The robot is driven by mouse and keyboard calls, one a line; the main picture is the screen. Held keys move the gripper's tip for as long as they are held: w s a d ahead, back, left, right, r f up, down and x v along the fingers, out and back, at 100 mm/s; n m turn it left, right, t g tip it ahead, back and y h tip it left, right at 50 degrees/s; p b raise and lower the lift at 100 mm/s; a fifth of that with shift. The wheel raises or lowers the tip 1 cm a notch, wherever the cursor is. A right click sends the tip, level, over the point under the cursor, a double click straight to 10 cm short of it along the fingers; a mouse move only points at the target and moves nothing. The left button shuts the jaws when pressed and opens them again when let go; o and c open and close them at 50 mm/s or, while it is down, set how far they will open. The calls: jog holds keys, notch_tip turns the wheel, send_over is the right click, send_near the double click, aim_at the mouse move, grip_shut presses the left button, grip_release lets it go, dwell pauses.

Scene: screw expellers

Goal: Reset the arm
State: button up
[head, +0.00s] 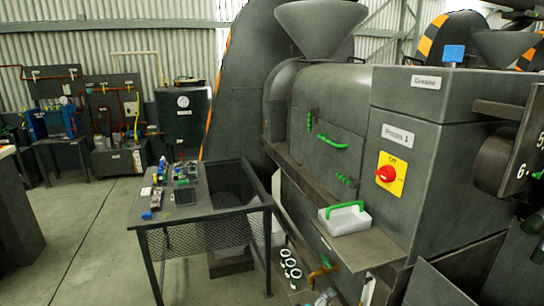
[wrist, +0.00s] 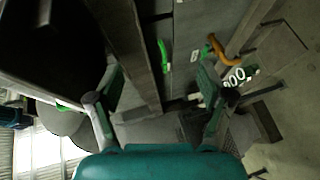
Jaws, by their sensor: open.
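My gripper (wrist: 160,75) shows in the wrist view with its two fingers spread wide apart. It is open, and nothing is between the fingertips. I cannot clearly make out my gripper in the head view.
The press (head: 330,110) fills the right side, with a red switch (head: 386,173) on a yellow plate. A white tray with a green handle (head: 345,218) sits on its ledge. A metal table (head: 215,209) with small parts stands left of it. Floor at left is clear.

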jog(key=s+d+f+y, duration=0.2)
jog(key=s+f+y, duration=0.1)
jog(key=s+f, duration=0.6)
jog(key=s+d+f+y, duration=0.1)
jog(key=s+f+y, duration=0.25)
jog(key=s, duration=0.65)
jog(key=s+f+y, duration=0.2)
jog(key=s+f, duration=0.3)
jog(key=s, duration=0.5)
jog(key=s+r+t+y, duration=0.1)
jog(key=s+r, duration=0.1)
jog(key=s, duration=0.7)
jog(key=s+r+m+t+y, duration=0.1)
jog(key=s+r+m, duration=0.6)
jog(key=s+r, duration=1.1)
notch_tip(320, 180, up, 2)
jog(key=shift+s+r+t, duration=0.2)
jog(key=shift+s+t, duration=0.1)
jog(key=shift+t, duration=0.5)
jog(key=shift+a, duration=0.1)
